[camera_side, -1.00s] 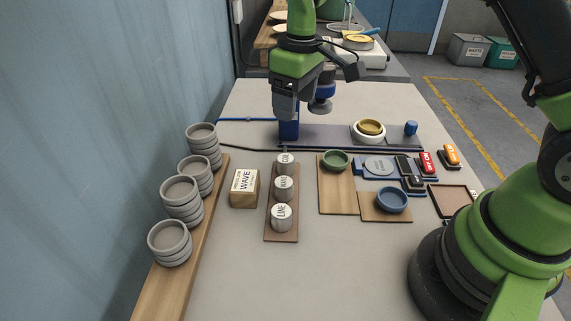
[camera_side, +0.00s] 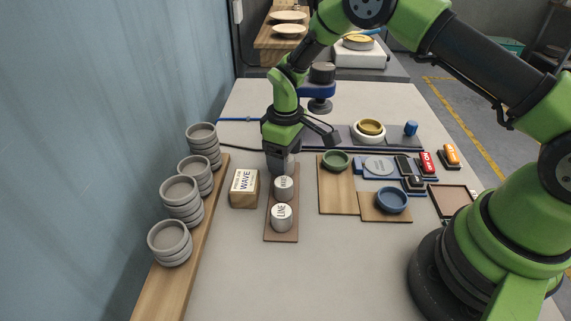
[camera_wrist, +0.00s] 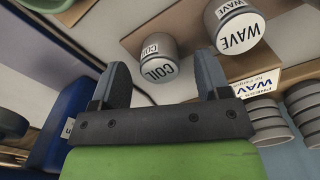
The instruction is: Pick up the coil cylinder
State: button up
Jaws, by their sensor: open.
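The coil cylinder (camera_wrist: 157,58) is grey with a white top marked COIL. It stands upright on a brown board (camera_side: 273,236), at the far end of a row. In the wrist view it shows between and just beyond the fingertips of my gripper (camera_wrist: 160,72). The fingers are apart, one on each side, and hold nothing. In the side view my gripper (camera_side: 282,164) is down at the coil cylinder and mostly hides it. I cannot tell whether a finger touches it.
The wave cylinder (camera_side: 284,189) and the line cylinder (camera_side: 281,218) stand close by on the same board. A box marked WAVE (camera_side: 243,188) is to the left, then stacks of grey dishes (camera_side: 180,198). A green dish (camera_side: 335,160) is to the right.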

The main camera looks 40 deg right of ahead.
jog(key=shift+f, duration=0.15)
jog(key=c, duration=1.1)
jog(key=shift+o, duration=0.2)
